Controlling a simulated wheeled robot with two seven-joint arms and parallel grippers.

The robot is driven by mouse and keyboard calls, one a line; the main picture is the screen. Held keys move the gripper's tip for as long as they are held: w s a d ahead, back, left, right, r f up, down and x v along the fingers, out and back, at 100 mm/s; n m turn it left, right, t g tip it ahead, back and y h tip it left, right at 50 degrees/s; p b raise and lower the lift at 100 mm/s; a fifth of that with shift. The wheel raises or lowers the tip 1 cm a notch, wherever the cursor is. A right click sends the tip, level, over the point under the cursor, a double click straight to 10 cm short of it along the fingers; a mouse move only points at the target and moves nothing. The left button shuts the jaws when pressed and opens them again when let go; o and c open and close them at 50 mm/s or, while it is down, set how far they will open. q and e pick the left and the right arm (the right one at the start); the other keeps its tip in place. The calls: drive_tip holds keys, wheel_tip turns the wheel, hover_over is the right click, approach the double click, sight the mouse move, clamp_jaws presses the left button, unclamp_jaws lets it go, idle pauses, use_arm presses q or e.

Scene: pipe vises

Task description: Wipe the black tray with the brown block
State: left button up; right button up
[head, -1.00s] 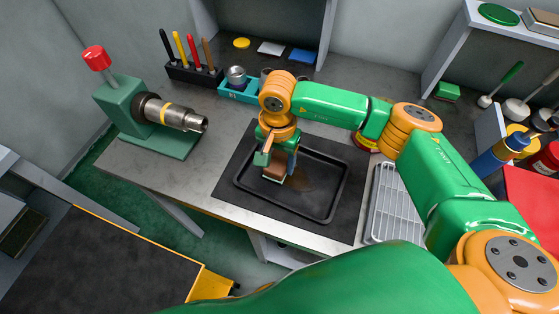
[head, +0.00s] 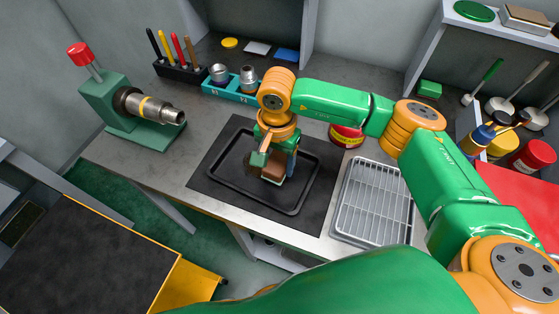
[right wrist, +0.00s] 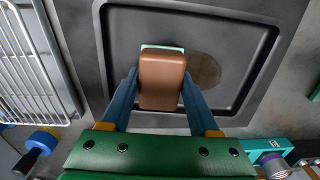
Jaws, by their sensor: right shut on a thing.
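The black tray (head: 292,212) lies on a dark mat on the workbench. It also shows in the right wrist view (right wrist: 112,60), with a brownish stain (right wrist: 203,70) on its floor. My right gripper (head: 270,170) is over the tray, pointing down. It is shut on the brown block (right wrist: 162,80), which has a pale green layer at its far end. In the head view the block (head: 273,172) is partly hidden by the fingers and is low at the tray floor; I cannot tell if it touches. The left gripper is not in view.
A wire rack (head: 372,205) lies right of the tray. A green vise (head: 125,110) holding a metal pipe stands at the left. A teal holder (head: 232,88) with metal fittings and a red can (head: 347,136) stand behind the tray.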

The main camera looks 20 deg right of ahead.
sight(276, 161)
drive_tip(key=shift+w+a+r+p, duration=0.1)
drive_tip(key=shift+r+p, duration=0.15)
drive_tip(key=shift+r, duration=0.2)
drive_tip(key=shift+w+a+r+p, duration=0.1)
drive_tip(key=shift+r+p, duration=0.1)
drive_tip(key=shift+r, duration=0.25)
wheel_tip(276, 161, up, 2)
drive_tip(key=shift+s+d+r+p, duration=0.15)
drive_tip(key=shift+r+p, duration=0.05)
drive_tip(key=shift+p, duration=0.45)
drive_tip(key=shift+r, duration=0.5)
